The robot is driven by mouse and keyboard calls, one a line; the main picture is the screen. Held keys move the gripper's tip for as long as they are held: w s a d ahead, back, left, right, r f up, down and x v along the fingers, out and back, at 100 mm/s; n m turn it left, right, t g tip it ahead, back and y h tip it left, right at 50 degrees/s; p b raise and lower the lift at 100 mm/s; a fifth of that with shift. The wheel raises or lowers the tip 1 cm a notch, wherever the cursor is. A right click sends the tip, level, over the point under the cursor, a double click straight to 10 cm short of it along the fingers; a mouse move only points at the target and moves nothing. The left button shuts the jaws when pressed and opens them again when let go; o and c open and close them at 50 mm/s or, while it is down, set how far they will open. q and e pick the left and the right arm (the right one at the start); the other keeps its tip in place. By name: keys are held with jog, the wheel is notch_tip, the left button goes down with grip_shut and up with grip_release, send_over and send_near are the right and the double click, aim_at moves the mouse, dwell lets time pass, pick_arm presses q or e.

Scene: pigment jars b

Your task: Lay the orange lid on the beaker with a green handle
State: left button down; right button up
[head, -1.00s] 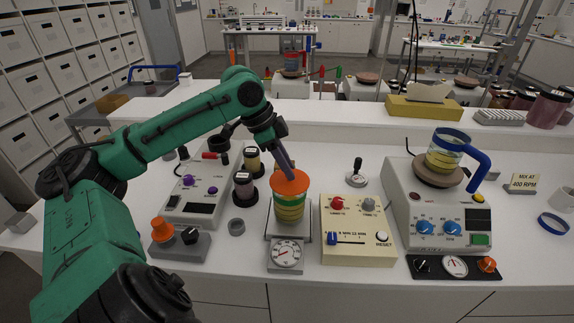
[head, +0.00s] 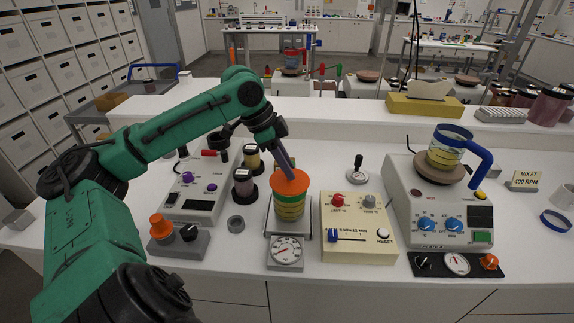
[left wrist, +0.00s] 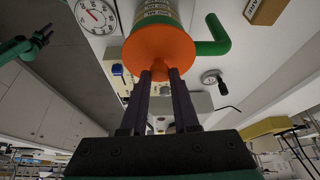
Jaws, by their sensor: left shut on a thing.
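The orange lid (head: 290,182) is at the mouth of a clear beaker (head: 289,208) with yellow and green bands, which stands on the scale with a round dial. My left gripper (left wrist: 160,72) is shut on the lid's knob (left wrist: 159,69). In the left wrist view the lid (left wrist: 158,48) covers the beaker's mouth, and the green handle (left wrist: 211,44) sticks out to the right. I cannot tell whether the lid touches the rim. In the head view the handle is mostly hidden. A green arm end, seemingly my right gripper (left wrist: 46,35), shows small at the left.
A blue-handled beaker (head: 450,150) stands on the hot plate (head: 440,205) at right. A cream control box (head: 357,228) is close right of the scale (head: 285,252). A blue ring (head: 555,221) lies far right.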

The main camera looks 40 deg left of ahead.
pick_arm(q)
jog(key=shift+f, duration=0.25)
jog(key=c, duration=0.6)
grip_release()
notch_tip(320, 180, up, 6)
jog(key=p, duration=0.5)
jog(key=shift+r+p, duration=0.15)
jog(key=shift+p, duration=0.25)
